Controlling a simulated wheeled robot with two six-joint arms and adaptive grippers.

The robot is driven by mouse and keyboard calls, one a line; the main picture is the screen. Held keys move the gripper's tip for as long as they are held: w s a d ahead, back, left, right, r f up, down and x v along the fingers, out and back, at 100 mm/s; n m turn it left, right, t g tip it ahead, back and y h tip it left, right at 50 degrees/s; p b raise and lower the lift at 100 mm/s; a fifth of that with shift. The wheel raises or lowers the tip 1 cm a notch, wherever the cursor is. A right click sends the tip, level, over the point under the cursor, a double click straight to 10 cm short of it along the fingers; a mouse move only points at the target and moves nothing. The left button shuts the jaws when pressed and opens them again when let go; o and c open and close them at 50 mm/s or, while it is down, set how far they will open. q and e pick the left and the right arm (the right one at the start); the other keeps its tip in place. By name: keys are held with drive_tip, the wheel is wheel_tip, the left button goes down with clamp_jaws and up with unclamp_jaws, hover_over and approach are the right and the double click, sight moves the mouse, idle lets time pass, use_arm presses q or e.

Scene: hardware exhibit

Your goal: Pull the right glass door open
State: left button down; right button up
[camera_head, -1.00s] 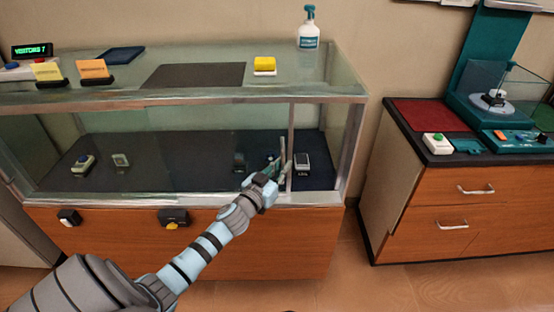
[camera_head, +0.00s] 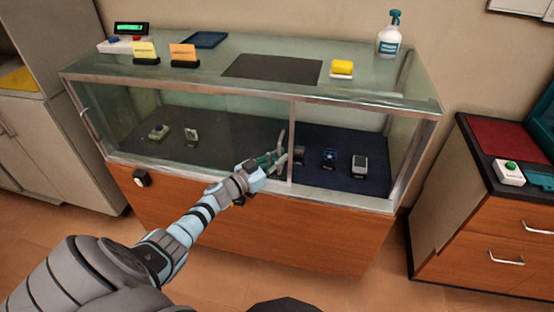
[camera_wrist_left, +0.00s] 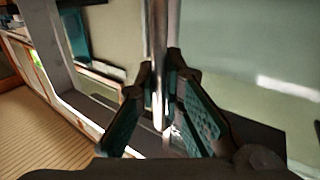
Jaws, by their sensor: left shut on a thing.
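The glass display case has a right glass door (camera_head: 262,117) whose pale metal edge strip stands upright near the middle of the front. A gap shows to the right of this strip. My left gripper (camera_head: 279,158) is at the door's right edge in the head view. In the left wrist view its two dark fingers (camera_wrist_left: 165,112) are closed around a vertical metal bar handle (camera_wrist_left: 158,50). The lower part of the handle is between the fingers. My right gripper is in neither view.
Inside the case, several small devices stand on a dark mat, including a grey one (camera_head: 360,165). A pump bottle (camera_head: 390,35) and a yellow sponge-like block (camera_head: 342,67) are on the top. A wooden cabinet (camera_head: 480,230) stands at the right, with floor between.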

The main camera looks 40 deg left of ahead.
use_arm(q)
drive_tip(key=s+a+b, duration=0.2)
drive_tip(key=s+a, duration=0.1)
drive_tip(key=a, duration=0.5)
drive_tip(key=shift+s, duration=0.25)
drive_tip(key=shift+a, duration=0.1)
drive_tip(key=c, duration=1.7)
unclamp_jaws()
drive_tip(key=s, duration=0.4)
drive_tip(key=s+a, duration=0.1)
drive_tip(key=s, duration=0.3)
drive_tip(key=s+a, duration=0.1)
drive_tip(key=s, duration=0.2)
drive_tip(key=shift+s, duration=0.4)
drive_tip(key=shift+a, duration=0.1)
